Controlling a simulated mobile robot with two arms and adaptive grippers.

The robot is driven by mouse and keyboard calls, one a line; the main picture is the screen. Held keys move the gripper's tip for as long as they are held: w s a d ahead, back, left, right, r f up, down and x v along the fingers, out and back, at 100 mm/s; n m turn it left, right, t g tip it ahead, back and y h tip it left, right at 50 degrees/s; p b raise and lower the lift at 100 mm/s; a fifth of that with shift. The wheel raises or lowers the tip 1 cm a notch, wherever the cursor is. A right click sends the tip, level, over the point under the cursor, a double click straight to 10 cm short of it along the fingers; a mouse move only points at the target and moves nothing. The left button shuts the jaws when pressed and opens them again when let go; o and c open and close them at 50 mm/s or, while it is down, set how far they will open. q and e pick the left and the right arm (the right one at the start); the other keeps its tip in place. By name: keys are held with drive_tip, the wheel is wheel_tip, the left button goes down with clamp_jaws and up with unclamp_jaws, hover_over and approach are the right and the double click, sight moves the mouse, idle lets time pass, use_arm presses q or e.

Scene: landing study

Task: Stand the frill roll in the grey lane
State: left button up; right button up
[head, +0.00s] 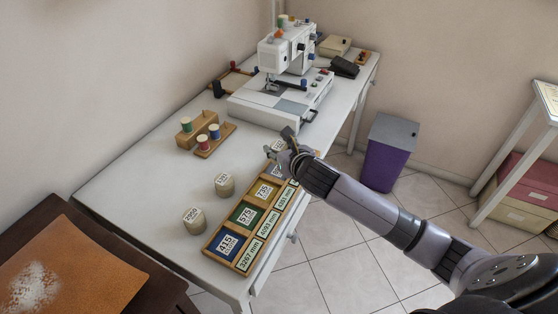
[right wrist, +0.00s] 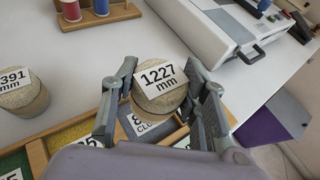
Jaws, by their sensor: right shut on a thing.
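My right gripper (right wrist: 160,105) is shut around a beige roll labelled 1227 mm (right wrist: 160,86), whose labelled top faces the wrist camera. In the head view the right gripper (head: 284,148) is over the far end of the wooden lane tray (head: 205,250) and partly hides the roll (head: 276,146). The grey lane (right wrist: 150,131) shows just below the roll in the wrist view, its label partly covered. I cannot tell whether the roll touches the lane floor. No word "frill" is readable. My left gripper is not in view.
Two more beige rolls stand left of the tray: one nearer (head: 194,221) and one farther (head: 224,185). Blue (head: 220,256), green and yellow lanes lie nearer along the tray. Wooden spool stands (head: 216,143) and a sewing machine (head: 285,100) are farther back. The table's left part is clear.

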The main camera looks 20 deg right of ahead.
drive_tip(key=shift+f+b, duration=0.3)
drive_tip(key=shift+f, duration=1.85)
drive_tip(key=o, duration=1.2)
drive_tip(key=shift+f, duration=0.15)
drive_tip(key=shift+s+r, duration=0.1)
drive_tip(key=shift+r, duration=0.1)
drive_tip(key=v, duration=1.2)
drive_tip(key=shift+p, duration=0.35)
drive_tip(key=shift+f, duration=0.1)
